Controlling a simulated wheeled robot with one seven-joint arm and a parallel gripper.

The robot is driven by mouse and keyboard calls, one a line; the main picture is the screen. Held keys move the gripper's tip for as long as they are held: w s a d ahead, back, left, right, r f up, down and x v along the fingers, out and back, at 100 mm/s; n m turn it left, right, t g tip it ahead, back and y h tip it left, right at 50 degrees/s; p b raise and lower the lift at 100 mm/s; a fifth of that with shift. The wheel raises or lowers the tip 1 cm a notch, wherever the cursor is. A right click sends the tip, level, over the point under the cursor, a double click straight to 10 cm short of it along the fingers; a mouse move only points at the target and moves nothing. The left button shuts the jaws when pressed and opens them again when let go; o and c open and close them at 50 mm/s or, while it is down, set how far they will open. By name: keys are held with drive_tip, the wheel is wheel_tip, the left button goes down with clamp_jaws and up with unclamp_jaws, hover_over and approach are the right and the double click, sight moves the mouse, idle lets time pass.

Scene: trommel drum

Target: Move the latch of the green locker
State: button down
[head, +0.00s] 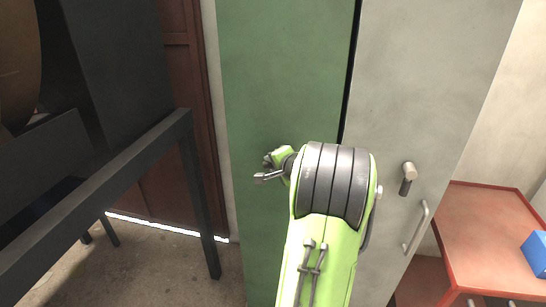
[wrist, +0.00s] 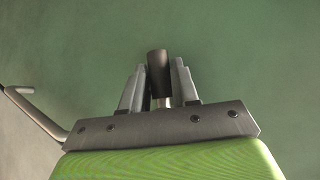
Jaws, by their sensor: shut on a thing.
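The green locker (head: 275,70) has a tall flat door in the middle of the head view. The door also fills the back of the wrist view (wrist: 240,60). In the wrist view the latch (wrist: 157,68) shows as a dark grip on a metal stem. My gripper (wrist: 158,90) is shut on the latch, with one finger on each side of it. In the head view my green and black arm hides most of my gripper and the latch. A bent metal bar (wrist: 35,112), perhaps the door's handle, shows at the left of the wrist view.
A grey locker (head: 430,70) with its own latch (head: 408,174) and bar handle (head: 416,228) stands right of the green one. A red table (head: 490,225) with a blue object (head: 536,252) is at the right. A dark metal frame (head: 100,165) stands at the left.

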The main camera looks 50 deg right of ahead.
drive_tip(key=shift+s+d+f+n+g+h, duration=0.2)
drive_tip(key=shift+s+f+n+g+h, duration=0.25)
drive_tip(key=shift+n+g, duration=0.75)
drive_tip(key=shift+s+d+f+n+g+h, duration=0.25)
drive_tip(key=shift+s+n+g+h, duration=0.3)
drive_tip(key=shift+g, duration=1.3)
drive_tip(key=shift+s+d+f+n+g+h, duration=0.15)
drive_tip(key=shift+s+f+n+g+h, duration=0.55)
drive_tip(key=shift+g, duration=0.85)
drive_tip(key=shift+w+r, duration=0.1)
drive_tip(key=shift+r, duration=0.15)
drive_tip(key=c, duration=0.9)
unclamp_jaws()
